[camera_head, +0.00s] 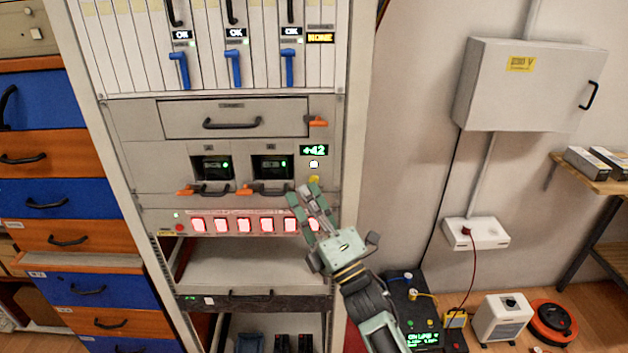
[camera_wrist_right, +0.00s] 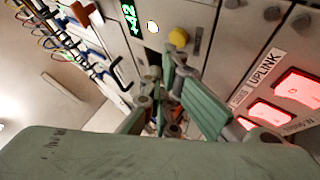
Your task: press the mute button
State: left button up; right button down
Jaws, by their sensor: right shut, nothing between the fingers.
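The rack panel has a green display reading +42 (camera_head: 313,150). Below it are a small white lit button (camera_head: 314,164) and a yellow button (camera_head: 314,179). I cannot read which one is marked mute. My right gripper (camera_head: 307,191) is shut and empty, with its tips just below the yellow button. In the right wrist view the yellow button (camera_wrist_right: 179,38) is just beyond the fingertips (camera_wrist_right: 172,55), and the white button (camera_wrist_right: 153,27) is left of it. I cannot tell whether the fingers touch the panel. My left gripper is not in view.
A row of red-lit squares (camera_head: 243,225) runs below, partly behind my right gripper. Orange latches (camera_head: 246,189) and black handles stick out from the panel. An open shelf (camera_head: 235,262) is underneath. A grey wall box (camera_head: 530,85) hangs to the right.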

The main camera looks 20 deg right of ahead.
jog(key=shift+s, duration=0.2)
jog(key=shift+a, duration=0.1)
jog(key=s, duration=0.2)
jog(key=s+a+p, duration=0.1)
jog(key=s, duration=0.1)
jog(key=shift+s+a, duration=0.15)
jog(key=shift+s, duration=0.25)
dwell(0.5)
